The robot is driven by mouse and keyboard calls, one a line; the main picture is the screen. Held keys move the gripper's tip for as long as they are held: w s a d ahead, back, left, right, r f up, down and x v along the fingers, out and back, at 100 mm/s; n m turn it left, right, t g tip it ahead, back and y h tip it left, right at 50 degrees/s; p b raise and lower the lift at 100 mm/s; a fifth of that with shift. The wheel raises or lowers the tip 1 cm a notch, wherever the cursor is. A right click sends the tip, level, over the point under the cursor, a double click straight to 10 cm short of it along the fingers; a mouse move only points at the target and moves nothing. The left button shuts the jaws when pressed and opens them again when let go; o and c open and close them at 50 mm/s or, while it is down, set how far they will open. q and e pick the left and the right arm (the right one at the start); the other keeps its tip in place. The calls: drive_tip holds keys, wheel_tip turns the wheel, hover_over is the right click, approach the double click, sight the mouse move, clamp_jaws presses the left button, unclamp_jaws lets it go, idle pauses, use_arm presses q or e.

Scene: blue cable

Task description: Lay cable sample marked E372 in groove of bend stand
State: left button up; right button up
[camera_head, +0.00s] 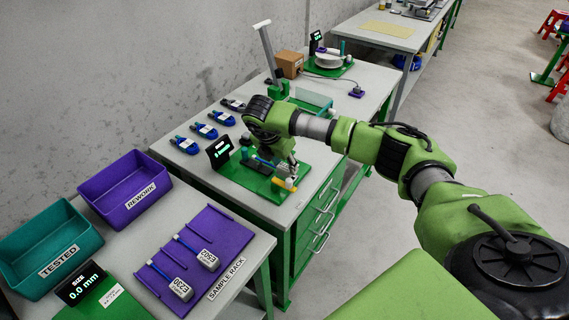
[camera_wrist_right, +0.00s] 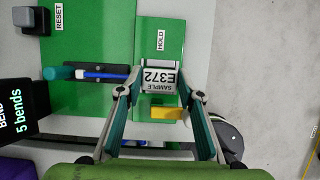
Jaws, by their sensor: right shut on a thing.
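My right gripper (camera_wrist_right: 160,92) is shut on the white tag block of the cable sample (camera_wrist_right: 160,78), which is marked E372 in the wrist view. The sample's blue cable (camera_wrist_right: 97,74) runs left from the tag over the green board, its end by a teal post (camera_wrist_right: 60,73). The bend stand (camera_head: 240,174) is the green board with a black display, under my right gripper (camera_head: 285,172) in the head view. The wrist view shows a yellow part (camera_wrist_right: 166,113) below the tag. I cannot tell whether the cable sits in the groove. My left gripper is out of view.
The bend stand's display (camera_wrist_right: 16,118) reads "5 bends". A purple sample rack (camera_head: 237,228) holds two tagged cables. A purple REWORK bin (camera_head: 110,177) and teal TESTED bin (camera_head: 30,232) stand at left. Several blue cable coils (camera_head: 204,130) lie behind the stand.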

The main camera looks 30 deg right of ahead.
drive_tip(key=shift+f+b, duration=1.05)
drive_tip(key=shift+f, duration=0.2)
idle(0.3)
drive_tip(key=o, duration=1.2)
drive_tip(key=shift+r, duration=0.1)
drive_tip(key=shift+r+p, duration=2.4)
drive_tip(key=shift+r, duration=1.6)
drive_tip(key=shift+f, duration=0.1)
